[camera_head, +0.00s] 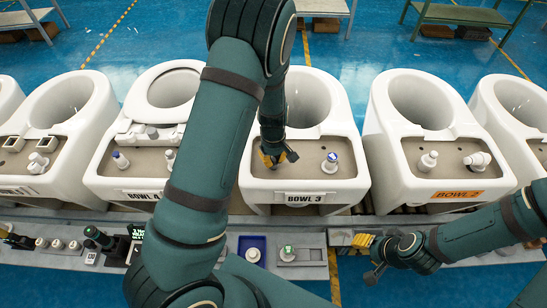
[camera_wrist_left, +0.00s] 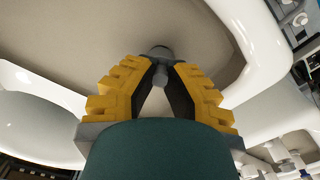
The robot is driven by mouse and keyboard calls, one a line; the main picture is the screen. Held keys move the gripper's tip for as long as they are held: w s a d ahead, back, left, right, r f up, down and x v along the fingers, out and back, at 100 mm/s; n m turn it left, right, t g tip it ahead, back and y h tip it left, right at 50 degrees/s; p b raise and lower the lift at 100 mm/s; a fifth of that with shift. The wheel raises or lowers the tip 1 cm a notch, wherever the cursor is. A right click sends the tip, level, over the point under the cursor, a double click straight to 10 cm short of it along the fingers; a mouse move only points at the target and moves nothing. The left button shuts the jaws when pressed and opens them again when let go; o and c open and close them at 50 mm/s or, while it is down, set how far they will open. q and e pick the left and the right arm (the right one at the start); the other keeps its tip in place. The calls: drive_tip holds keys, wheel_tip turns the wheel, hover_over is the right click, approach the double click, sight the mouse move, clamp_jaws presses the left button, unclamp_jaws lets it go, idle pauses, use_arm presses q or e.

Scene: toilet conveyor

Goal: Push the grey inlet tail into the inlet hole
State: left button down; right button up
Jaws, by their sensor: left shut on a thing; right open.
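My left gripper (camera_head: 278,157) is over the left part of the deck of the white toilet marked BOWL 3 (camera_head: 345,185). In the left wrist view its yellow fingers (camera_wrist_left: 160,80) are shut on the grey inlet tail (camera_wrist_left: 161,54), a short cylinder with a wider far end. The tail is close to the beige deck surface (camera_wrist_left: 90,35); I cannot tell whether it touches. The inlet hole is not visible, and the gripper covers that part of the deck. My right gripper (camera_head: 374,262) is open and empty in front of the bowls, at lower right.
A blue tray (camera_head: 252,247) and a small grey stand (camera_head: 300,255) sit in front.

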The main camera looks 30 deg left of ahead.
use_arm(q)
drive_tip(key=shift+f, duration=0.3)
drive_tip(key=shift+r, duration=0.15)
drive_tip(key=shift+r+p, duration=1.05)
drive_tip(key=shift+r, duration=0.25)
idle(1.2)
drive_tip(key=shift+f+b, duration=0.85)
drive_tip(key=shift+f, duration=0.55)
drive_tip(key=c, duration=1)
unclamp_jaws()
drive_tip(key=shift+c, duration=0.2)
